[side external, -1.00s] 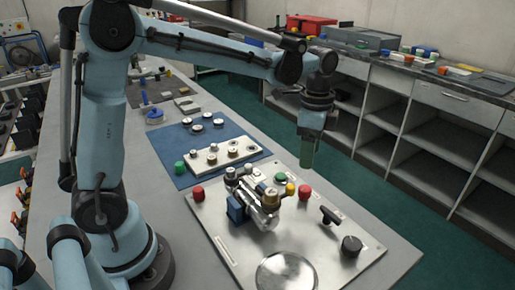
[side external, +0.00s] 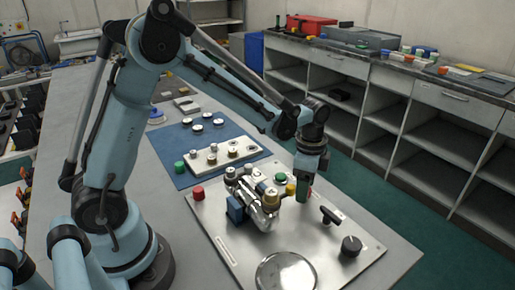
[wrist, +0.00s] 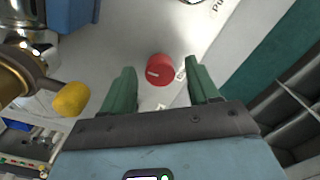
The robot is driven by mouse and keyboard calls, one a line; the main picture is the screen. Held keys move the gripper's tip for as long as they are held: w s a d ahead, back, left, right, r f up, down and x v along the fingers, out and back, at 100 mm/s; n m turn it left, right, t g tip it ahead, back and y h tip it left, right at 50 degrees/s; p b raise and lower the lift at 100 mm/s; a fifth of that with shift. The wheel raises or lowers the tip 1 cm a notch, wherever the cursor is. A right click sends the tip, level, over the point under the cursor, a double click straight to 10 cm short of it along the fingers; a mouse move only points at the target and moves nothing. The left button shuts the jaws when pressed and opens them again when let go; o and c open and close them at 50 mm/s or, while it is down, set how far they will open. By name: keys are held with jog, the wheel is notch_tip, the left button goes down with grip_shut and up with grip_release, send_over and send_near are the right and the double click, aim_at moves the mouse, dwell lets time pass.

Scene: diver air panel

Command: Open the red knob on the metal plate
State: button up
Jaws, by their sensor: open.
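A red knob (wrist: 160,69) with a white pointer line stands on the bare metal plate (wrist: 130,32), between and just beyond my fingertips in the wrist view. My gripper (wrist: 160,75) is open, with one green finger on each side of the knob's position and visible gaps to it. In the side view my gripper (side external: 302,194) points down over the right part of the metal plate (side external: 225,225) and hides most of this knob. I cannot tell the exact height left above it. Another red knob (side external: 197,193) sits at the plate's left corner.
A yellow knob (side external: 290,190) and a silver valve body with a blue block (side external: 236,209) stand close to the left of my gripper. A black T-handle (side external: 331,215), a black knob (side external: 351,246) and a round gauge (side external: 286,273) are on the plate's near right side.

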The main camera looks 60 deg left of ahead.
jog(key=c, duration=1)
jog(key=shift+c, duration=0.2)
